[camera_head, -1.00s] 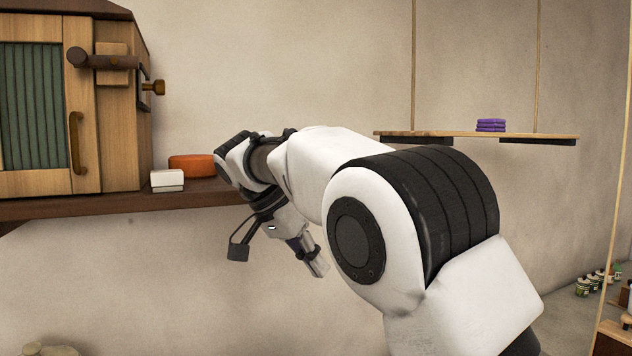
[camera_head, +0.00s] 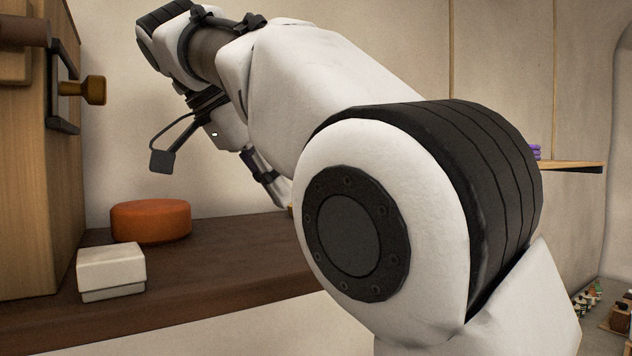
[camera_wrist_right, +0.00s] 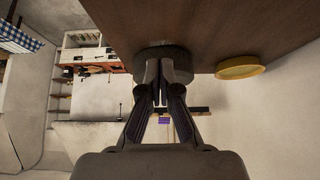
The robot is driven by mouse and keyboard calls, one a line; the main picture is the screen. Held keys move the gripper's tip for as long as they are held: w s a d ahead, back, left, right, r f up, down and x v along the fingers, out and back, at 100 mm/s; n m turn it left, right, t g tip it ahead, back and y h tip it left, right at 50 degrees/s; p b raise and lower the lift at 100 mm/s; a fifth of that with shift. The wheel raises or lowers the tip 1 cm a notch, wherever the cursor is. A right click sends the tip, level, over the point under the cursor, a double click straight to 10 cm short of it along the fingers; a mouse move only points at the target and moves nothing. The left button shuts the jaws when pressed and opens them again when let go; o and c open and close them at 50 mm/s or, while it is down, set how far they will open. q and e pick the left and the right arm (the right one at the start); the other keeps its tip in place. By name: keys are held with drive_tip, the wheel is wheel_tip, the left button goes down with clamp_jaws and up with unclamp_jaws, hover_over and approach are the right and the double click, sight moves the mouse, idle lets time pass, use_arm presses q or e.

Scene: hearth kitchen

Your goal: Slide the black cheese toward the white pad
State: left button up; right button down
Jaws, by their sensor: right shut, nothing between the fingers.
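My right gripper (camera_head: 276,192) points down over the wooden shelf in the head view, and its fingers are shut and empty. In the right wrist view its fingertips (camera_wrist_right: 160,68) are in front of a dark, round, low thing (camera_wrist_right: 164,49) on the shelf, which looks like the black cheese. I cannot tell whether they touch. My arm hides this spot in the head view. A white block with a flat top (camera_head: 111,270) sits near the shelf's front edge at left; I cannot tell if it is the white pad. My left gripper is not in view.
An orange-red round cheese (camera_head: 151,222) sits behind the white block. A yellow disc (camera_wrist_right: 240,68) lies at the shelf edge in the right wrist view. A wooden cabinet (camera_head: 28,180) stands at far left. The shelf (camera_head: 215,262) is bare between the orange cheese and my arm.

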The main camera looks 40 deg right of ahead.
drive_tip(key=shift+w, duration=0.35)
drive_tip(key=s+d, duration=0.2)
drive_tip(key=d, duration=0.1)
drive_tip(key=s+d+r+p, duration=0.1)
drive_tip(key=d, duration=0.1)
drive_tip(key=shift+s+d, duration=0.1)
drive_tip(key=d, duration=0.2)
drive_tip(key=d+p, duration=0.1)
drive_tip(key=d, duration=0.1)
drive_tip(key=w+d+p, duration=0.1)
drive_tip(key=d, duration=0.2)
drive_tip(key=shift+d+f, duration=0.1)
drive_tip(key=shift+f, duration=0.1)
drive_tip(key=shift+s+f+p, duration=0.1)
drive_tip(key=shift+f+p, duration=0.25)
drive_tip(key=shift+s+f+b, duration=0.25)
drive_tip(key=shift+f+b, duration=0.25)
drive_tip(key=shift+f, duration=0.05)
drive_tip(key=shift+s+a, duration=0.1)
drive_tip(key=shift+a, duration=0.1)
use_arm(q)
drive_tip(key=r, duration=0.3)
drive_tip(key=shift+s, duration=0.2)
use_arm(e)
drive_tip(key=shift+f, duration=0.1)
